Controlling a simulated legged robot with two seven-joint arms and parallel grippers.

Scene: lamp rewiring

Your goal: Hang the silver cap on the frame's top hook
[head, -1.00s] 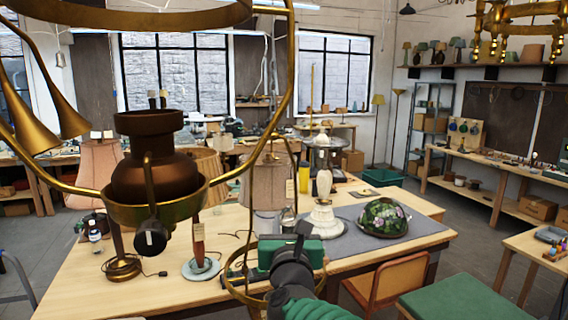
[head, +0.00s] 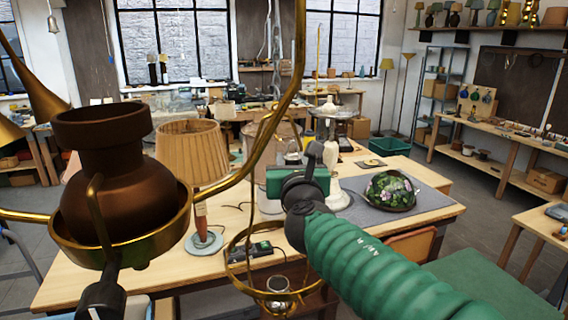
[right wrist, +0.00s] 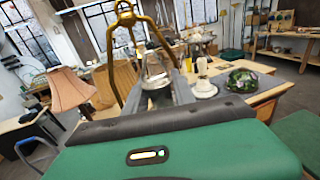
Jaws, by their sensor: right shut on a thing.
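My right gripper (head: 296,166) reaches in from the lower right over the workbench; its green body hides most of its fingers in the head view. In the right wrist view its two dark fingers (right wrist: 158,84) are shut on the silver cap (right wrist: 155,70), a small pale, cone-like piece, partly hidden by the fingers. The brass frame (right wrist: 104,88) stands just beyond, with its top hook (right wrist: 125,8) above and left of the cap. In the head view the frame's lower ring (head: 232,268) shows left of my arm. Whether cap and frame touch is unclear.
A large brass lamp with a brown body (head: 105,180) fills the near left, its curved arm crossing the view. A pleated lampshade (head: 191,152), a white lamp base (head: 334,195) and a floral glass shade (head: 388,190) stand on the bench. A green seat (head: 480,280) is at right.

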